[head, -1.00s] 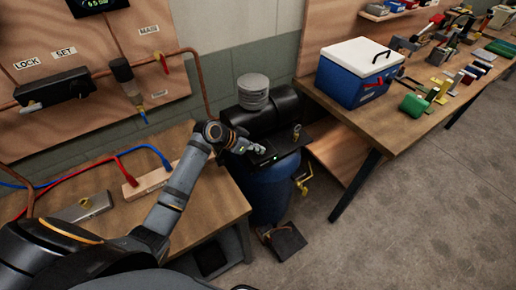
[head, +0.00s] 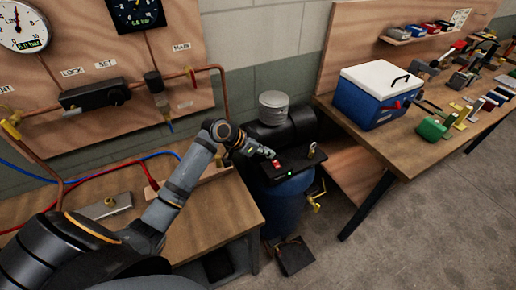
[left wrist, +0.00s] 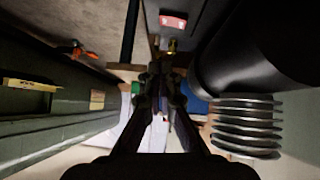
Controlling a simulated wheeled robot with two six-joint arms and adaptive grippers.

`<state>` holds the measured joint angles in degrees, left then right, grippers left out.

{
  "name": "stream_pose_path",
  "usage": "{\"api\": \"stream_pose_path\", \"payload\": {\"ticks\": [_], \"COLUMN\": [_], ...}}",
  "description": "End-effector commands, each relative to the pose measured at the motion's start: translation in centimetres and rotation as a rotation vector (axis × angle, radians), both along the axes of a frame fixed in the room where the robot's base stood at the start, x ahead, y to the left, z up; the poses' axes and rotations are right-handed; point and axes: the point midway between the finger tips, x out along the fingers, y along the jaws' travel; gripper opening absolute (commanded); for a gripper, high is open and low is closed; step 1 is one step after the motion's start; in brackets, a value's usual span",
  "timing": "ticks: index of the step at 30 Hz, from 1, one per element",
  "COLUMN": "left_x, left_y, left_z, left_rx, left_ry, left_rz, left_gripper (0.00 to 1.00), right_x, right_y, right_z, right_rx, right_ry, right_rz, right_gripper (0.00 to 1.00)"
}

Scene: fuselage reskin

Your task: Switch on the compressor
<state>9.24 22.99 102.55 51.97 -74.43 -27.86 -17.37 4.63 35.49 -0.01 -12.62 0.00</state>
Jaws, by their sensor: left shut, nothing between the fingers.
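The compressor has a blue tank (head: 285,205), a black motor housing (head: 300,123) and a ribbed grey cylinder (head: 273,107) on top. Its black top panel (head: 302,164) carries a red switch (head: 276,164) and a small green light (head: 290,177). My left gripper (head: 268,153) is shut and empty, just above and beside the red switch. In the left wrist view the switch (left wrist: 173,21) shows at the top, apart from the closed fingertips (left wrist: 160,72); the ribbed cylinder (left wrist: 245,126) is at the right. My right gripper is out of view.
A wooden bench (head: 200,225) with hoses stands left of the compressor. A board with gauges and a copper pipe (head: 210,67) is behind it. A workbench with a blue cooler (head: 375,97) and several tools is at the right. A pedal (head: 295,257) lies on the floor in front.

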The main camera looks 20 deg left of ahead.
Motion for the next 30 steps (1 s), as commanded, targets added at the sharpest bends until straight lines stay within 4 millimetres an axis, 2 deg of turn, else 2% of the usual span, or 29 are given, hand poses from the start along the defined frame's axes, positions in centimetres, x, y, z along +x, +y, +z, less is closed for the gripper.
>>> {"api": "stream_pose_path", "payload": {"ticks": [1, 5, 10, 30], "left_x": [-0.8, -2.5, -3.6, -3.9], "left_y": [0.6, 1.5, 2.2, 2.2], "left_z": [0.4, 2.4, 3.8, 4.4], "left_rx": [0.009, 0.01, 0.004, -0.001], "left_ry": [-0.003, -0.001, -0.001, -0.001], "left_rz": [-0.002, -0.003, -0.002, -0.001], "left_gripper": [0.0, 0.0, 0.0, 0.0], "right_x": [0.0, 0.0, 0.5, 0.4], "right_y": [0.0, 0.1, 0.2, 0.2], "right_z": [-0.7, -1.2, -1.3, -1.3], "right_rx": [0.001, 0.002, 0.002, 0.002], "right_ry": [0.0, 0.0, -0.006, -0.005], "right_rz": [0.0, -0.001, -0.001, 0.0], "right_gripper": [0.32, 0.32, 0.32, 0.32]}}
